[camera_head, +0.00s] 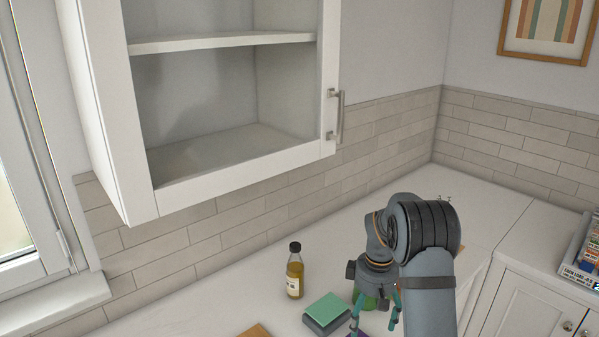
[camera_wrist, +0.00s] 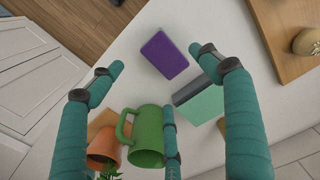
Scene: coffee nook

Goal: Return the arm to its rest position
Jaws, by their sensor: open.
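My gripper (camera_head: 376,322) hangs over the counter at the lower right of the head view, with my arm bent above it. Its teal fingers are spread and hold nothing. In the wrist view my gripper (camera_wrist: 160,62) is open above the counter. A purple block (camera_wrist: 165,55) lies below, between the two outer fingertips. A green mug (camera_wrist: 149,130) stands near the middle finger, which covers part of it.
A green-and-grey block (camera_head: 326,311) and a dark-capped bottle (camera_head: 295,275) stand left of my gripper. An open cabinet (camera_head: 240,165) hangs above. A terracotta pot (camera_wrist: 104,146) is beside the mug. A wooden board (camera_wrist: 283,45) lies at upper right.

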